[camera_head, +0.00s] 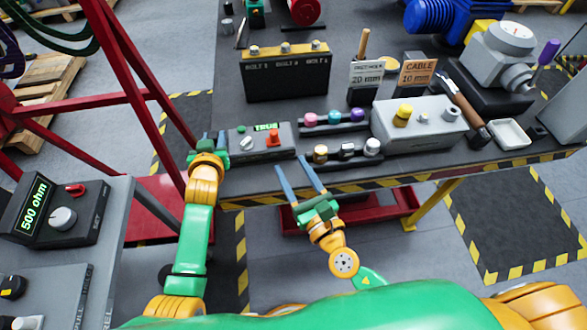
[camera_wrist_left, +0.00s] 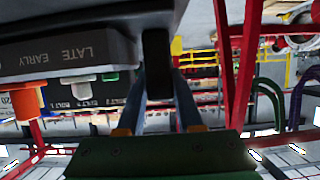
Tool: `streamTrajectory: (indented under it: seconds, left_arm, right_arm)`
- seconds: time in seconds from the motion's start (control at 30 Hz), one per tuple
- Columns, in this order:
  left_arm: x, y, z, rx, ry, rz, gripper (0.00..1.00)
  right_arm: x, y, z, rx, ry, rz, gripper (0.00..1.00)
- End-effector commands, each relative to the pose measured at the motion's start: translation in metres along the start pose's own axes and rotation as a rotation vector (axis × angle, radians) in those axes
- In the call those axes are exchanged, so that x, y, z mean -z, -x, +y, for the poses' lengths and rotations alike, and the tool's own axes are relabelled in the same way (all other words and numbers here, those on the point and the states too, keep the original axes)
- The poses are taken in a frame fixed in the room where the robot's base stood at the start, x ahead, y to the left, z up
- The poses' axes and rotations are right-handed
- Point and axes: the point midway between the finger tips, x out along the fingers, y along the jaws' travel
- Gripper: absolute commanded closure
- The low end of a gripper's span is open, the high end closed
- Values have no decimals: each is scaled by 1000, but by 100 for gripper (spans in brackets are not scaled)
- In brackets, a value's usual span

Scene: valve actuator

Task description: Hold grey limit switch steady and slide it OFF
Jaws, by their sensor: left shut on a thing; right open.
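The grey limit switch (camera_head: 285,152) is a low box at the table's front left edge, with a green display reading TRUE (camera_head: 265,127), an orange knob (camera_head: 273,138) and a white knob (camera_head: 247,143) on top. My left gripper (camera_head: 213,140) is shut on its left end. In the left wrist view, the grey limit switch (camera_wrist_left: 60,55) appears upside down with the words LATE EARLY, and a dark part (camera_wrist_left: 157,65) sits between the fingers. My right gripper (camera_head: 292,163) is open and empty, its blue fingers apart in front of the switch.
Rows of coloured buttons (camera_head: 335,118) and a grey box with a yellow knob (camera_head: 430,128) are to the right. A red frame (camera_head: 130,75) rises at the left.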

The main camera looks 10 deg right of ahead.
Motion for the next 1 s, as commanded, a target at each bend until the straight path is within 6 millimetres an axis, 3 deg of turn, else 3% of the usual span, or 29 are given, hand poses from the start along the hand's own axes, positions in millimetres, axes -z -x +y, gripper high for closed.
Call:
streamTrajectory:
  seconds: [0.13, 0.17, 0.27, 0.3, 0.67, 1.0]
  left_arm:
    - [0, 0, 0, 0, 0, 1, 100]
    - [0, 0, 0, 0, 0, 1, 60]
    - [0, 0, 0, 1, 0, 1, 33]
    - [0, 0, 0, 0, 0, 1, 30]
    - [0, 8, 0, 1, 0, 0, 30]
    - [-1, 88, 0, -1, 2, -1, 30]
  right_arm:
    - [0, 0, 0, 0, 0, 0, 44]
    - [0, 0, 0, 0, 0, 0, 44]
    - [0, 0, 0, 0, 0, 0, 44]
    - [0, 0, 0, 0, 0, 0, 44]
    - [0, -1, 0, 0, 0, 0, 44]
    - [0, -1, 0, 0, 0, 0, 44]
